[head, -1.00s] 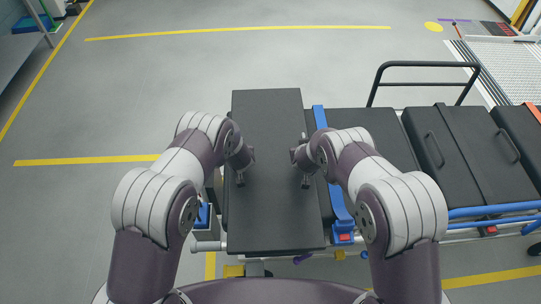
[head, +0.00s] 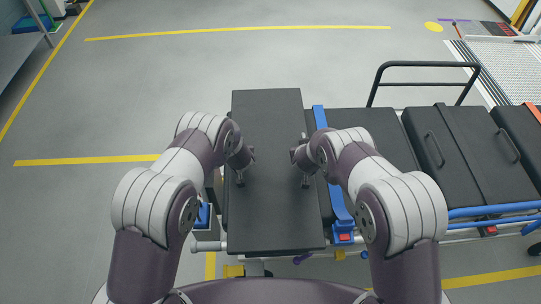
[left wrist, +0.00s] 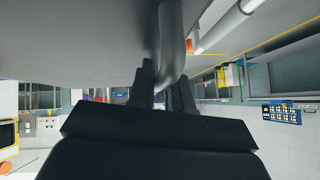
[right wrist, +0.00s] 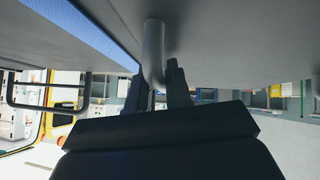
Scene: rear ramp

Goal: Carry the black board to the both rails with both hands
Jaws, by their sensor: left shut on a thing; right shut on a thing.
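The black board (head: 268,115) lies flat and long in front of me, at the left end of a stretcher-like frame. My left gripper (head: 241,179) is shut on a handle near the board's left edge; the left wrist view shows its fingers around a grey bar (left wrist: 171,40). My right gripper (head: 305,181) is shut on a handle near the right edge, and the right wrist view shows a similar grey bar (right wrist: 153,45). Blue rails (head: 492,210) run along the near right side of the frame. I cannot tell which rails are the two meant; the board hides what lies under it.
A blue strap (head: 338,202) with a red buckle (head: 344,238) lies right of the board. Black pads (head: 371,140) continue to the right, with a raised black side bar (head: 425,65) behind them. The grey floor (head: 150,90) at the left and back is clear.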

